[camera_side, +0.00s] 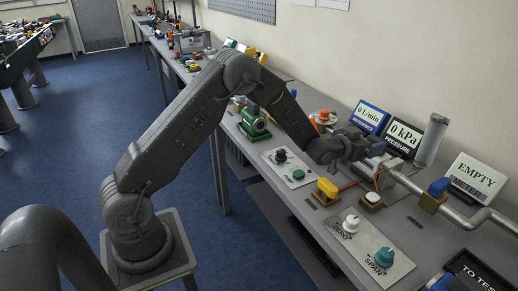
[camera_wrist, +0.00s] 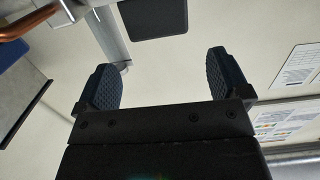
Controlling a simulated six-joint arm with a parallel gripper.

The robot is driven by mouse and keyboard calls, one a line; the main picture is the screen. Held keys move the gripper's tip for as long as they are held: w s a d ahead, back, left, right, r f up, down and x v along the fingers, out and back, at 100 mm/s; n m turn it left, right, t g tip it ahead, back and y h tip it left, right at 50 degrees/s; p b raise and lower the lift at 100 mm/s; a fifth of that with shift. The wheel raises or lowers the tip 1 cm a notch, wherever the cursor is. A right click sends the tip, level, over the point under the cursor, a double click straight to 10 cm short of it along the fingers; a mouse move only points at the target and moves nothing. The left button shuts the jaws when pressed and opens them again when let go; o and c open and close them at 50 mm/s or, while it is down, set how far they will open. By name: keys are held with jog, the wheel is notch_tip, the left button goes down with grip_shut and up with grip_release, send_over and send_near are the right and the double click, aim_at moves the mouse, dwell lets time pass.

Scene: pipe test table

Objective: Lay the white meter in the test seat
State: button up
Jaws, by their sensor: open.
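I cannot pick out the white meter in either view. A white display (camera_side: 477,178) marked METER reads EMPTY. The test seat cannot be made out clearly; my arm's end covers part of the pipework. A black tray marked TO TEST (camera_side: 482,270) is cut off at the lower right, and its contents are mostly out of frame.
A blue-handled valve (camera_side: 437,189) sits on the pipe. Flow (camera_side: 369,117) and pressure (camera_side: 404,136) displays stand behind, beside a clear upright cylinder (camera_side: 431,140). The ZERO and SPAN knob panel (camera_side: 366,250) lies at the front. A yellow-topped block (camera_side: 327,189) is near my gripper.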

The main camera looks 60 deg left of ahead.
jog(key=s+d+r+g, duration=0.3)
jog(key=s+r+g, duration=0.3)
jog(key=s+r, duration=1)
jog(key=s+d+f+g, duration=0.1)
jog(key=s+g, duration=0.1)
jog(key=s, duration=1.1)
jog(key=s+d+f+g, duration=0.1)
jog(key=s+f+g, duration=0.1)
jog(key=s, duration=1.2)
jog(key=shift+s+f+g, duration=0.25)
jog(key=shift+f+g, duration=0.05)
jog(key=shift+g, duration=0.4)
